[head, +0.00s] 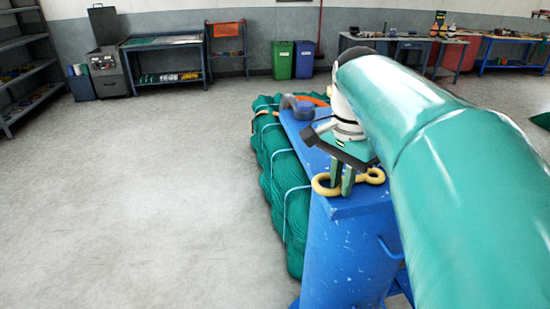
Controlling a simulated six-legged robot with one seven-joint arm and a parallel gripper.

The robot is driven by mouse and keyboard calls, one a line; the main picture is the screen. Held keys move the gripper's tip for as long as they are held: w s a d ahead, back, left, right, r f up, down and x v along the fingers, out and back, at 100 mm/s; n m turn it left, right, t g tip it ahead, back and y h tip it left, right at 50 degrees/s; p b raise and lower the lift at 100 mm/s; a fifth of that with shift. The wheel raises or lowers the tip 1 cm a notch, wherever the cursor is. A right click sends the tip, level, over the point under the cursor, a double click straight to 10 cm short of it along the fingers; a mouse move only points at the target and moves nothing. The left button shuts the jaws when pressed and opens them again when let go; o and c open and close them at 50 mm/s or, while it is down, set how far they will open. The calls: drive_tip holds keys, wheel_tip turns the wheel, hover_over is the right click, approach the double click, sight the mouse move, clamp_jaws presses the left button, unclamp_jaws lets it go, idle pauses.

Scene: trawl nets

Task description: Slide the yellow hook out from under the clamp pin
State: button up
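The yellow hook (320,187) lies at the near end of the blue stand's top (352,207). Its curved part is at the left and a smaller ring (375,176) is at the right. My gripper (342,184) points down at the hook, its two green fingers close together over the middle of it. The fingers cover part of the hook, and I cannot tell whether they are closed on it. A grey curved fitting (297,106), possibly the clamp, sits at the far end of the top. I cannot make out a clamp pin; my arm and gripper hide the middle of the top.
A bundle of green netting (283,185) tied with pale cords lies along the stand's left side. An orange piece (315,100) shows behind the grey fitting. The floor at left is clear. Shelves, benches, a green bin (304,60) and a blue bin (283,60) stand far back.

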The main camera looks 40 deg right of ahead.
drive_tip(key=o, duration=0.5)
drive_tip(key=shift+d, duration=0.1)
drive_tip(key=shift+r, duration=0.1)
wheel_tip(320, 180, up, 14)
drive_tip(key=shift+f, duration=0.2)
drive_tip(key=shift+s, duration=0.1)
idle(0.3)
